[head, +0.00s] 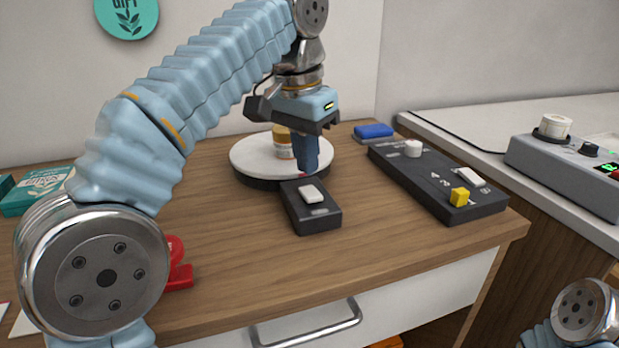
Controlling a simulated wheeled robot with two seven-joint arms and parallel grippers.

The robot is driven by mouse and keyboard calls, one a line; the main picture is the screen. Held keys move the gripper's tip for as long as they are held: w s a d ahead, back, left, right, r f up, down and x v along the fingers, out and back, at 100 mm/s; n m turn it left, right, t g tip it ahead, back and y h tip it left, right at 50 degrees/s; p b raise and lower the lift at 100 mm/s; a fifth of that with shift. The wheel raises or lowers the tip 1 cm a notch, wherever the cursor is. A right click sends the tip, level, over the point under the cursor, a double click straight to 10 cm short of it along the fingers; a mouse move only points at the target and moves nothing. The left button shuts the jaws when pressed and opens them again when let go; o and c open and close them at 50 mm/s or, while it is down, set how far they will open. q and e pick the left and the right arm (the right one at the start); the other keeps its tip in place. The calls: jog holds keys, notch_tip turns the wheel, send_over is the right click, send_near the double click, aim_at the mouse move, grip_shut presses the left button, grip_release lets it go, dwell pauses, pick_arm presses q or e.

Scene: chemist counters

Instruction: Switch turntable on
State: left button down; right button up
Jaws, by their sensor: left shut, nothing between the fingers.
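The turntable (248,158) is a round white disc on a dark base, on the wooden counter. An orange and white jar (283,145) stands on it, partly hidden by my left gripper. A small black box with a white rocker switch (312,194) lies just in front of the turntable. My left gripper (308,168) is shut and empty, pointing down over the turntable's front right edge, just behind the switch box. Whether its fingertips touch the box's back end I cannot tell. My right gripper is out of view; only part of the right arm shows at the bottom right corner.
A black control panel (435,180) with a white knob, a white switch and a yellow block lies to the right. A blue block (374,131) is behind it. A red object (178,265) and a teal box (38,190) are at left. The counter's front middle is clear.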

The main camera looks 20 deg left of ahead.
aim_at(307, 189)
pick_arm(q)
notch_tip(307, 189, up, 2)
jog(key=shift+r+p, duration=0.1)
jog(key=shift+p, duration=0.6)
jog(key=shift+r, duration=1)
